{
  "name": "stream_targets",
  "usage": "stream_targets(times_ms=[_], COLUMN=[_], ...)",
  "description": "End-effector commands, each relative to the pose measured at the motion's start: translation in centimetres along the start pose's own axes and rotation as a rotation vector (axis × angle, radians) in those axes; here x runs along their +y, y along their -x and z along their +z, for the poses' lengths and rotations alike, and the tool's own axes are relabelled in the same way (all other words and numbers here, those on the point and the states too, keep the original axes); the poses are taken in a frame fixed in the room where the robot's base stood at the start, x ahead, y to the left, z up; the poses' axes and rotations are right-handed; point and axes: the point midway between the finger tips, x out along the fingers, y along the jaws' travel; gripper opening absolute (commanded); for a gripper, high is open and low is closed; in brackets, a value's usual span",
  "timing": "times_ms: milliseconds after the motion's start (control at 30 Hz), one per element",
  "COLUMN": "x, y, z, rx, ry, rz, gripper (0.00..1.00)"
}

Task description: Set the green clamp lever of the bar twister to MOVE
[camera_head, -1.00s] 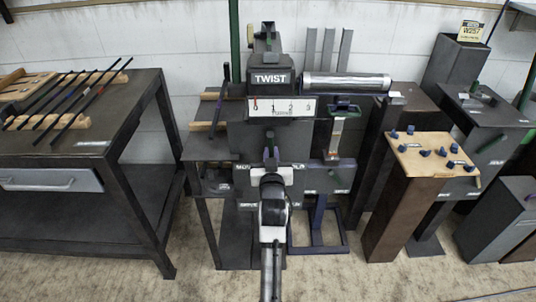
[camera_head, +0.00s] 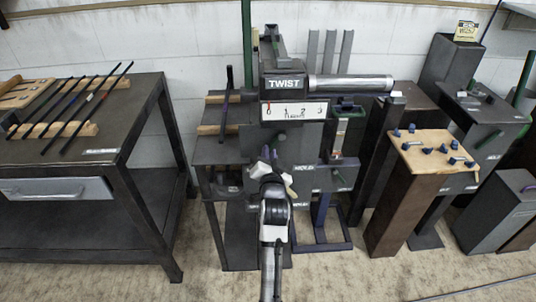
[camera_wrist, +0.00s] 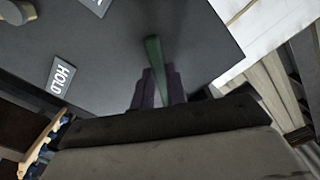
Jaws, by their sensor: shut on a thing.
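The bar twister (camera_head: 292,83), a dark machine with a TWIST sign and a numbered dial, stands at the centre of the head view. My gripper (camera_head: 267,158) is in front of its lower panel and covers part of it. In the wrist view the green clamp lever (camera_wrist: 153,52) stands out between the purple fingers of my gripper (camera_wrist: 157,88), which is shut on it. A HOLD label (camera_wrist: 62,77) lies left of the lever on the dark panel. Another label (camera_wrist: 98,4) is cut off at the top edge. The lever's base is hidden.
A dark table (camera_head: 140,122) with several bars on wooden racks stands at the left. A wood-topped pedestal (camera_head: 417,160) with blue pegs stands at the right. A shiny roller (camera_head: 350,84) sticks out right of the twister. Open floor (camera_head: 340,275) lies in front.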

Motion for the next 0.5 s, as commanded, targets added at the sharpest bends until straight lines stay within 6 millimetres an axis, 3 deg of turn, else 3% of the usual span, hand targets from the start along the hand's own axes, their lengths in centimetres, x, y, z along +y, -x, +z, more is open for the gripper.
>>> stream_targets(times_ms=[467, 500], x=[-0.07, -0.07], y=[0.0, 0.0], z=[-0.06, -0.07], rx=[0.0, 0.0], ry=[-0.018, -0.018], rz=[-0.002, -0.002], gripper=[0.0, 0.17])
